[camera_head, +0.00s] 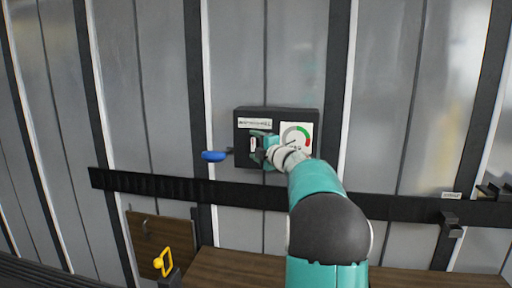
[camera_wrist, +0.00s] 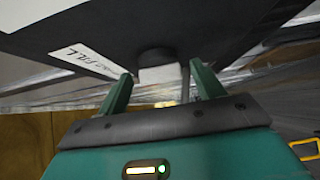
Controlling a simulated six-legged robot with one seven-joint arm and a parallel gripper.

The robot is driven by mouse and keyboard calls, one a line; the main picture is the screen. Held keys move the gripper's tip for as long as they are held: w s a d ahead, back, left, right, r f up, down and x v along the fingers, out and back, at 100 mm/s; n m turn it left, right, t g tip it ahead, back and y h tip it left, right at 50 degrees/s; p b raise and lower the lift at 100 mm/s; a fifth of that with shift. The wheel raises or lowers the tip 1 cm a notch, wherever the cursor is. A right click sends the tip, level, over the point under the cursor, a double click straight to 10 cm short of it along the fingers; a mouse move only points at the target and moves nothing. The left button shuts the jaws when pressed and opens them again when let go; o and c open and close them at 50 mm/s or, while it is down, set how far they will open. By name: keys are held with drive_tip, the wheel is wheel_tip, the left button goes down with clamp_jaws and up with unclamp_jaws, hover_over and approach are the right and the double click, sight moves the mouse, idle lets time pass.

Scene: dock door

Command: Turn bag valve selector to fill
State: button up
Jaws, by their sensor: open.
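The dark valve box (camera_head: 275,112) is mounted on the grey wall, with a white label (camera_head: 255,123) and a round gauge (camera_head: 297,136) on its face. My gripper (camera_head: 262,148) is at the lower middle of the box and hides part of its face. In the wrist view my gripper (camera_wrist: 161,72) is open, its teal fingers on either side of the selector, a pale block (camera_wrist: 160,74) on a dark round base. I cannot tell whether the fingers touch it. A white label reading FILL (camera_wrist: 90,61) is left of the selector there.
A blue handle (camera_head: 213,156) sticks out left of the box. A black rail (camera_head: 150,184) runs along the wall below it. A yellow handle (camera_head: 162,262) stands at lower left near a brown board (camera_head: 143,228). A dark bracket (camera_head: 451,224) is on the rail at right.

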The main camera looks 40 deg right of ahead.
drive_tip(key=shift+c, duration=0.2)
drive_tip(key=c, duration=0.9)
drive_tip(key=shift+c, duration=0.2)
drive_tip(key=m+t+h, duration=0.1)
drive_tip(key=m, duration=0.1)
drive_tip(key=m+t+h, duration=0.1)
drive_tip(key=m+t, duration=0.1)
drive_tip(key=shift+w+a+f+m+t, duration=0.1)
drive_tip(key=shift+f+m+t, duration=0.2)
drive_tip(key=shift+f+m, duration=0.1)
drive_tip(key=shift+f+m+t+h, duration=0.1)
drive_tip(key=shift+m+t+h, duration=0.35)
drive_tip(key=shift+m+h, duration=0.75)
drive_tip(key=shift+m+t+h, duration=0.45)
drive_tip(key=shift+m+h, duration=0.25)
drive_tip(key=shift+m, duration=0.9)
drive_tip(key=o, duration=1)
